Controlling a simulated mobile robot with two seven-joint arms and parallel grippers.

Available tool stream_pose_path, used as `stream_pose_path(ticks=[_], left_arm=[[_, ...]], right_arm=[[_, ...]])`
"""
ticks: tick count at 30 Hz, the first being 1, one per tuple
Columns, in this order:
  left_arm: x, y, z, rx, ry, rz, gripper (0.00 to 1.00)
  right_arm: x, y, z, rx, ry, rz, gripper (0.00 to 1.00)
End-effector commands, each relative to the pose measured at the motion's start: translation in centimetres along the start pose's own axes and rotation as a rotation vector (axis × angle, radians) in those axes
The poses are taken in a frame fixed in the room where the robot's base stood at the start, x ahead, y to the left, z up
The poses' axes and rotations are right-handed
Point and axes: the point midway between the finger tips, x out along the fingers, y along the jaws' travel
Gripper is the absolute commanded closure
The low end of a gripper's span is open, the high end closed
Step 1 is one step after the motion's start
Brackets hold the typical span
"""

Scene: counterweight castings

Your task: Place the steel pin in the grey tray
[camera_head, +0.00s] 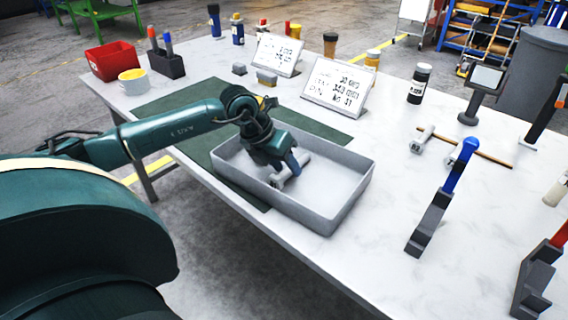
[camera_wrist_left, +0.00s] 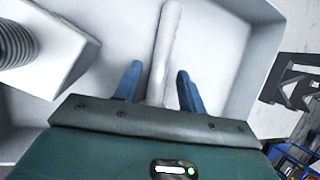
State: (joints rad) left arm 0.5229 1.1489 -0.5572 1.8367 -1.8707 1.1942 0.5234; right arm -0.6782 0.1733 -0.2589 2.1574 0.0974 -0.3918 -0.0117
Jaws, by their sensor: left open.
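The grey tray (camera_head: 315,212) stands on the table, partly over a dark green mat. My left gripper (camera_head: 292,166) reaches down into it from the left, its blue fingers low inside. In the left wrist view the gripper (camera_wrist_left: 155,88) is open, with one finger on each side of a smooth light-grey rod, which looks like the steel pin (camera_wrist_left: 165,45). The rod appears to lie inside the tray, its near end partly hidden by the gripper. Light-grey metal shows under the fingers in the head view, but its shape is unclear. My right gripper is out of view.
A block with a threaded post (camera_wrist_left: 52,52) shows at the wrist view's left. Sign plates (camera_head: 337,87) stand behind the tray. A grey holder with a blue-handled tool (camera_head: 430,222) stands right, near a hammer (camera_head: 424,139). A red bin (camera_head: 108,60) is far left.

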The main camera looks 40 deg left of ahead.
Motion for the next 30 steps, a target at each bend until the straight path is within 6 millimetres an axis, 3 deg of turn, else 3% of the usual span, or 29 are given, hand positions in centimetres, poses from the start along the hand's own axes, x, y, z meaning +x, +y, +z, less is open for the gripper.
stream_pose_path(ticks=[8, 21, 30], left_arm=[[-0.8, 0.0, 0.1, 0.0, -0.001, 0.002, 0.6], [-9.5, 0.0, 0.1, 0.001, -0.002, 0.005, 0.6], [-12.2, -0.1, 0.1, 0.001, -0.001, 0.001, 0.6]], right_arm=[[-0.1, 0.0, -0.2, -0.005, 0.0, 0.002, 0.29], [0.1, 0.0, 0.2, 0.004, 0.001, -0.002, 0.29], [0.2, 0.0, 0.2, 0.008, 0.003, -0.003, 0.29]])
